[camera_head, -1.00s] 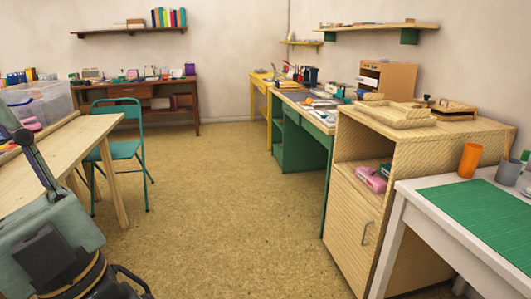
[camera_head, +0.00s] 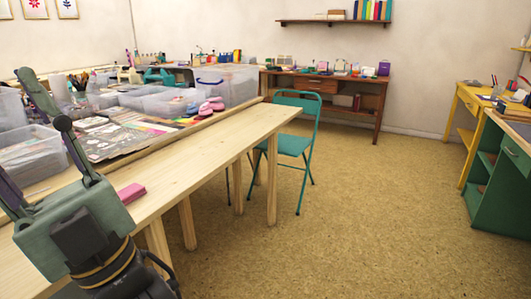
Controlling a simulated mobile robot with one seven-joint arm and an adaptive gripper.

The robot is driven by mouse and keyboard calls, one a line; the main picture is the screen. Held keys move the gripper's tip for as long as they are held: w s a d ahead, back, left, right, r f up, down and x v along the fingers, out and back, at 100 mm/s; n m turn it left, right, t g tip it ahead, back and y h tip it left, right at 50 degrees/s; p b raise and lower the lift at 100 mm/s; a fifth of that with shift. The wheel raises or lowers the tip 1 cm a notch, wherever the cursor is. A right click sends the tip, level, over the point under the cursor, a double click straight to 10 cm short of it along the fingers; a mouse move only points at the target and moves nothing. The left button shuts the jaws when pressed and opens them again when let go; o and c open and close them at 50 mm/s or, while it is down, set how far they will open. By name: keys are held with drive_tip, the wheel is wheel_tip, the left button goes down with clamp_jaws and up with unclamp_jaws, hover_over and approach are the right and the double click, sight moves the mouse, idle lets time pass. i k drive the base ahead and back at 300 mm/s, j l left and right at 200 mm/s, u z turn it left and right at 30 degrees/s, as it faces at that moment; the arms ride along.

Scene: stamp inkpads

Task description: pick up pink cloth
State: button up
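A small flat pink piece (camera_head: 131,193) lies on the pale wooden bench (camera_head: 215,150), just right of my gripper's body in the picture. I cannot tell whether it is cloth. Some pink and dark items (camera_head: 208,106) lie at the bench's far back edge, too small to make out. My gripper (camera_head: 20,135) is at the lower left, with its fingers apart and nothing seen between them. One finger is partly cut off by the left picture edge.
A worktable carries clear plastic bins (camera_head: 225,85) and flat sheets (camera_head: 100,140). A teal folding chair (camera_head: 290,143) stands beside the bench. A brown desk (camera_head: 325,87) is at the back wall. The floor to the right is open, up to a green cabinet (camera_head: 500,180).

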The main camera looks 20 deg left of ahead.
sight(131, 192)
drive_tip(key=i+u, duration=0.4)
drive_tip(key=i+l+u, duration=0.1)
drive_tip(key=u, duration=0.3)
drive_tip(key=i+l+u, duration=0.25)
drive_tip(key=u, duration=0.2)
drive_tip(key=i+l+u, duration=0.5)
